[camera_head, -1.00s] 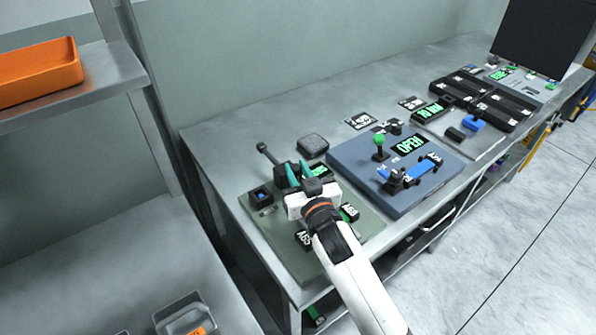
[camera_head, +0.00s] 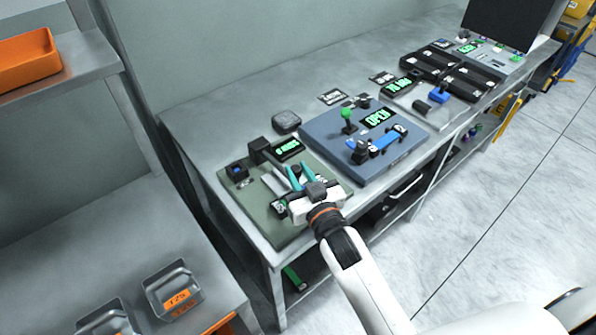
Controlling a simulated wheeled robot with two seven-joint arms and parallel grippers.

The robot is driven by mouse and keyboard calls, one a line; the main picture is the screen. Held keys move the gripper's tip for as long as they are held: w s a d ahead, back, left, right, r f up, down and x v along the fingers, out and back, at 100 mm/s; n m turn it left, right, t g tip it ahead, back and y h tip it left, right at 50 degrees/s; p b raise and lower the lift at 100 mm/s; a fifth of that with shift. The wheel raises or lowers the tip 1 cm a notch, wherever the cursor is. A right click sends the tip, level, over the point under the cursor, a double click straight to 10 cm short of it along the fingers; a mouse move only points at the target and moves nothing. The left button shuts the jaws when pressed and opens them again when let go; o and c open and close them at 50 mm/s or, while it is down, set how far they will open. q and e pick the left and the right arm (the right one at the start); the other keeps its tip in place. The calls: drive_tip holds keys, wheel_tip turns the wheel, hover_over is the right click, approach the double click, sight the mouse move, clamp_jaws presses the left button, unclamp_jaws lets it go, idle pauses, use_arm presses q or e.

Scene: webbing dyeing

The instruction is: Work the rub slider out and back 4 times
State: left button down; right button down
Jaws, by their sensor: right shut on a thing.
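The rub station is a green base plate (camera_head: 232,198) on the near left end of the bench. My right gripper (camera_head: 298,173), with teal fingers, is over the front right part of this plate. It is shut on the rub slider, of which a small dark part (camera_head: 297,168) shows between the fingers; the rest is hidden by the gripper. A light grey bar (camera_head: 274,184) lies on the plate just left of the fingers. A small display with green characters (camera_head: 288,149) stands behind the gripper; its text is too small to read surely. My left gripper is out of view.
A blue-grey station (camera_head: 335,135) with a green-knobbed lever (camera_head: 347,116) and an OPEN display (camera_head: 376,119) stands close on the right. Grey bins (camera_head: 171,287) are at lower left.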

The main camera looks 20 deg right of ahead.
drive_tip(key=c, duration=1.2)
unclamp_jaws()
drive_tip(key=shift+s+d, duration=0.1)
drive_tip(key=shift+s, duration=0.2)
drive_tip(key=shift+s+d+b, duration=0.25)
drive_tip(key=shift+s+b, duration=0.15)
drive_tip(key=shift+s, duration=1.55)
drive_tip(key=shift+s+d+b, duration=0.25)
drive_tip(key=shift+s+b, duration=0.2)
drive_tip(key=shift+s, duration=1.45)
drive_tip(key=shift+s+d+b, duration=0.25)
drive_tip(key=shift+s+b, duration=0.15)
drive_tip(key=shift+s, duration=1.55)
drive_tip(key=shift+w, duration=0.1)
